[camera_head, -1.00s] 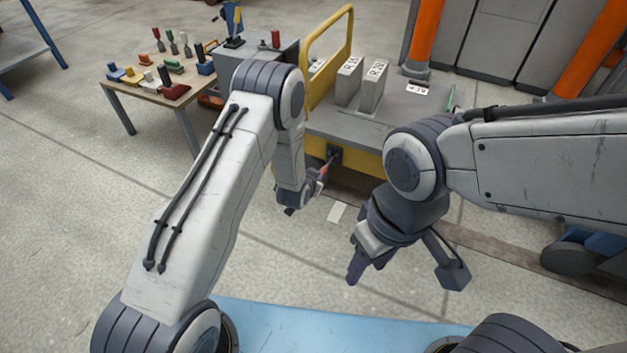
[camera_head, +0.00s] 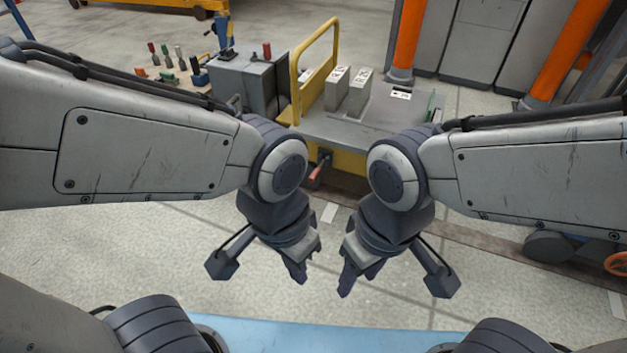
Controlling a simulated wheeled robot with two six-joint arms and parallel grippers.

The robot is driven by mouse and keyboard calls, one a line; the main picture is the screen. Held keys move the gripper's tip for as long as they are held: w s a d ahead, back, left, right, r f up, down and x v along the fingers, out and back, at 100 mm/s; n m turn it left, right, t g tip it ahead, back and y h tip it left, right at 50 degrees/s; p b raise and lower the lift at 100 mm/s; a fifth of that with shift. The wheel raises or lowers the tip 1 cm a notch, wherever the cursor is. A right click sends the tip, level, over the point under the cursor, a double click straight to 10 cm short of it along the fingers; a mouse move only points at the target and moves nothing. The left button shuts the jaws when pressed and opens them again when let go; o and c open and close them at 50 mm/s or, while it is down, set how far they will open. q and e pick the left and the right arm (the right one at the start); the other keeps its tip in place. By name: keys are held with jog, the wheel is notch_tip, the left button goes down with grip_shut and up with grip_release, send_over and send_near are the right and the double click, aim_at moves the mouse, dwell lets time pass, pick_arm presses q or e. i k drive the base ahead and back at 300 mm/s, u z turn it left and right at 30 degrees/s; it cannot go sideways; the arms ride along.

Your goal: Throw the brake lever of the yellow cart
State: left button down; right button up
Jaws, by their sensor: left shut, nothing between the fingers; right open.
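The yellow cart (camera_head: 346,162) stands ahead, beyond my arms, with a grey deck and a yellow hoop handle (camera_head: 316,62). Its brake lever (camera_head: 317,172), with a red grip, sits on the cart's near side and slants down and to the left from a dark mount. My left gripper (camera_head: 302,274) is shut and empty, well nearer to me than the lever and not touching it. My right gripper (camera_head: 352,280) is open and empty to its right, also clear of the cart. Part of the cart's near side is hidden by my arms.
Two grey blocks (camera_head: 357,92) with labels stand on the deck. A grey cabinet (camera_head: 245,80) stands left of the cart, beside a table with several coloured-handled items. Orange posts (camera_head: 406,45) stand behind. Floor in front of the cart is clear.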

aim_at(314, 175)
jog(key=k, duration=0.3)
jog(key=z, duration=1.7)
jog(key=i, duration=0.9)
jog(key=u, duration=1.25)
